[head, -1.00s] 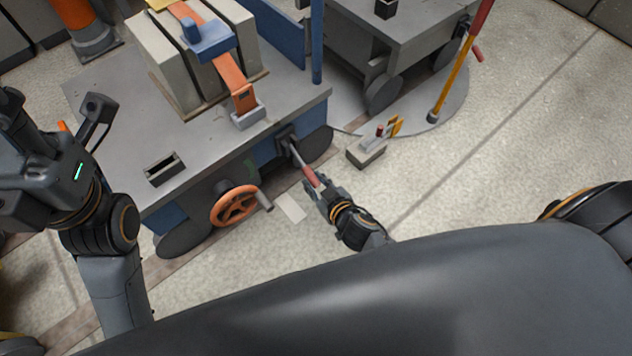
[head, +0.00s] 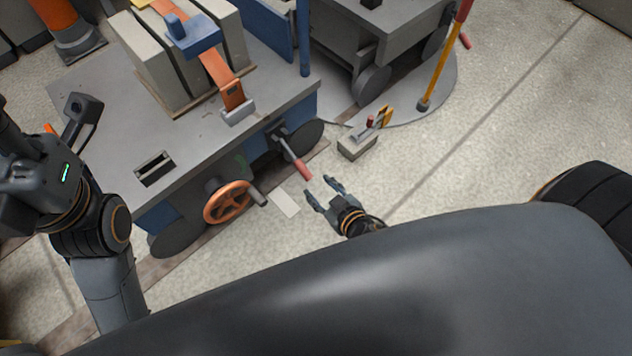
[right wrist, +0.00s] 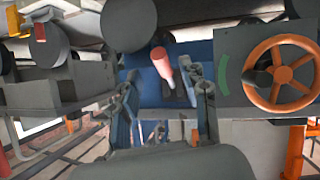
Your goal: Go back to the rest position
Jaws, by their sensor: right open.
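My right gripper (head: 325,188) is open and empty in the head view, just below and right of the red-handled lever (head: 302,170) on the cart's side, with a small gap between them. In the right wrist view the red handle (right wrist: 161,62) shows beyond the open fingers (right wrist: 163,95). At the left of the head view is part of my left arm, and I cannot make out its fingertips.
The cart (head: 110,115) carries grey slabs under an orange strap (head: 215,68). An orange handwheel (head: 228,202) is on its side. A pedestal with a small lever (head: 357,146) stands on the floor, near a yellow pole (head: 440,70).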

